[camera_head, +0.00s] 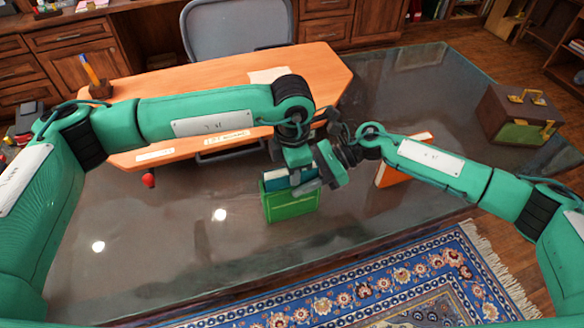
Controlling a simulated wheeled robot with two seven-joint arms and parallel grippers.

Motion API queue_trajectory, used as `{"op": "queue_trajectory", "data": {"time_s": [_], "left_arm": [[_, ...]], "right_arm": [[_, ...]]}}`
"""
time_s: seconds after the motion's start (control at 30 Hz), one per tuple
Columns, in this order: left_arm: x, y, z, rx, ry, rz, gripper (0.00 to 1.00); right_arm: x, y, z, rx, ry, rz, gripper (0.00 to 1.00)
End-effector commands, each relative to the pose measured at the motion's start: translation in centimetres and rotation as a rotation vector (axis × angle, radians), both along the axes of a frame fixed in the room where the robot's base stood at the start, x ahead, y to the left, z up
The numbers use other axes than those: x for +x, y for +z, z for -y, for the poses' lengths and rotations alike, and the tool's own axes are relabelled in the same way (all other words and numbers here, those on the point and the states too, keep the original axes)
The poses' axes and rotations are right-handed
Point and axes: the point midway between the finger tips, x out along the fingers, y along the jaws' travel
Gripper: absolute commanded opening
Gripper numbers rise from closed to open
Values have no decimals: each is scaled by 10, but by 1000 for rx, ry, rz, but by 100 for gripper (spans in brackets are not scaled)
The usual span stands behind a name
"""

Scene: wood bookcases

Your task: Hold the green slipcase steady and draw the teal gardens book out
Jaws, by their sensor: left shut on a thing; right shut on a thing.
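The green slipcase (292,207) stands upright on the dark glossy surface in the middle of the head view. A teal book with pale page edges (277,184) shows at its open top; its title cannot be read. My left gripper (300,178) reaches down from above and is shut at the book's top. My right gripper (316,184) comes in from the right and is shut at the slipcase's upper right side. The two grippers overlap in the picture, so their fingertips and the exact contacts are partly hidden.
An orange book (392,174) stands behind my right forearm. An orange-topped desk (185,92) with paper labels lies behind. A brown and green case (519,115) is at the right. A small red ball-like thing (148,180) is at the left. The glossy surface (170,235) front left is clear.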

Motion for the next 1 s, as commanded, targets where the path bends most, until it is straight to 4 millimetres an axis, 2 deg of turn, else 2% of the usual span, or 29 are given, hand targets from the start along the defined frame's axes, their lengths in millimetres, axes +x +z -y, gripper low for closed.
{"op": "queue_trajectory", "data": {"time_s": [0.8,1.0], "left_arm": [[1,37,0,-1,1,1,0],[1,40,0,-1,1,1,0]], "right_arm": [[0,-1,0,-1,0,0,15],[0,-1,0,-1,0,0,15]]}}
